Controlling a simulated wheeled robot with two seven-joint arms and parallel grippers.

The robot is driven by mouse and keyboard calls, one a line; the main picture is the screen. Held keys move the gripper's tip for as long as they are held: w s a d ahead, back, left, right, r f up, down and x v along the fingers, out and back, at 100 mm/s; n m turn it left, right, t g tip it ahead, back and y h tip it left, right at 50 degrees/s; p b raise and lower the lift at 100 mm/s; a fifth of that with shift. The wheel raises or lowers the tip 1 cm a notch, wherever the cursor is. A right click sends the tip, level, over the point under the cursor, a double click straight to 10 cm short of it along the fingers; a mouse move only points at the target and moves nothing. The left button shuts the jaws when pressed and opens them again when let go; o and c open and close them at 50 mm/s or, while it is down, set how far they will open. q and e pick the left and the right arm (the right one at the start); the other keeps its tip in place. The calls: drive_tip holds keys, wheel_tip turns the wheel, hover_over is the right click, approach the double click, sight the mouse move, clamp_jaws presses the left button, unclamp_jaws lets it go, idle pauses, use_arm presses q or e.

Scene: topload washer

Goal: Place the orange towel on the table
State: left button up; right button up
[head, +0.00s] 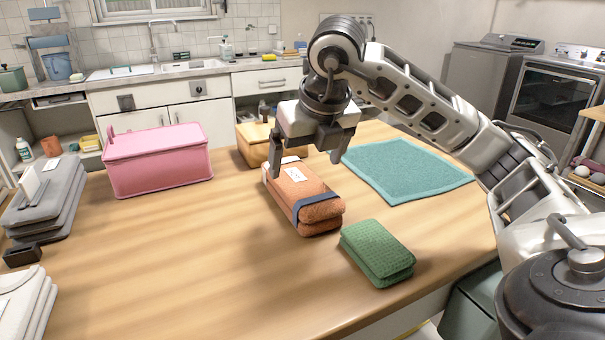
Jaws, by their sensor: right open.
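The orange towel (302,195) is a folded bundle with a dark blue band and a white label. It lies on the wooden table (190,250), near the middle. My right gripper (304,170) is open, its fingers pointing down above the far part of the orange towel. I cannot tell whether the fingers touch the towel. My left gripper is not in view.
A green folded towel (377,252) lies in front and to the right. A teal cloth (408,168) lies flat at the right. A pink box (157,162) and a wooden box (252,142) stand behind. Grey stacked items (45,205) sit at the left.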

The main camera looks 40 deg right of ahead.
drive_tip(key=v, duration=0.4)
idle(0.6)
